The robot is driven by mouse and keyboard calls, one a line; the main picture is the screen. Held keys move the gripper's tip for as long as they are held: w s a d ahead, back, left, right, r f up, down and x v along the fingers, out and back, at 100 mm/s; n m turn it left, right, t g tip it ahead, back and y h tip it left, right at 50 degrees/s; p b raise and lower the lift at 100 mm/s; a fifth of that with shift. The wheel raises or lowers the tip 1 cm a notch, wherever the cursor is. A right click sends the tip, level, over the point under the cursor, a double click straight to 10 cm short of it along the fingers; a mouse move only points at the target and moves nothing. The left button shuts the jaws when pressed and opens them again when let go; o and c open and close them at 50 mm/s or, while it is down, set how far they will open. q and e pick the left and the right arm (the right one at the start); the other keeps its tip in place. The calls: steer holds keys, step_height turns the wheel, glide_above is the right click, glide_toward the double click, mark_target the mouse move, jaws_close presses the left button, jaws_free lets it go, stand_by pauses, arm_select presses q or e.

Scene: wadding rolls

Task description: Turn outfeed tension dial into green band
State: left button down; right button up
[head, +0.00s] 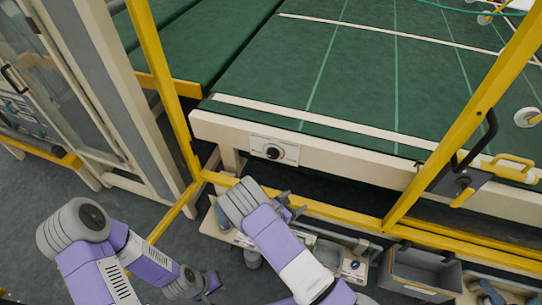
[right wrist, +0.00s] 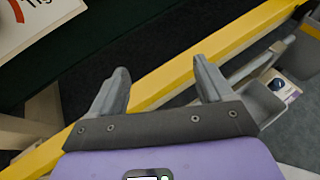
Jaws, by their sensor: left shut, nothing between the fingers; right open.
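The outfeed tension dial (head: 273,152) is a dark round knob on a white panel (head: 290,152), fixed to the cream front beam of the green table. Its bands are too small to read in the head view. My right gripper (head: 294,206) is open and empty, below and slightly right of the dial, apart from it. In the right wrist view its two grey fingers (right wrist: 160,68) are spread over the yellow rail. A corner of the panel (right wrist: 35,18) with a red arc and partial lettering shows there; the knob is out of that view. My left gripper (head: 212,281) is shut and empty, low at the left.
A yellow guard frame (head: 340,217) has a low rail in front of the beam and posts either side of the dial. A latch with a black handle (head: 462,180) is on the right. A grey bin (head: 420,272) and a shelf of small items stand below.

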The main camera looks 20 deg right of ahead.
mark_target(272, 157)
steer(key=w+a+r+n+t+y, duration=0.1)
steer(key=w+a+r+n+t, duration=0.5)
steer(key=w+a+r+t, duration=0.3)
steer(key=shift+g, duration=0.3)
steer(key=x, duration=0.7)
steer(key=shift+w+f, duration=0.1)
steer(key=shift+w, duration=0.05)
steer(key=shift+w+d, duration=0.3)
steer(key=shift+w, duration=0.2)
steer(key=c, duration=1)
steer(key=shift+b, duration=0.3)
steer(key=shift+c, duration=0.2)
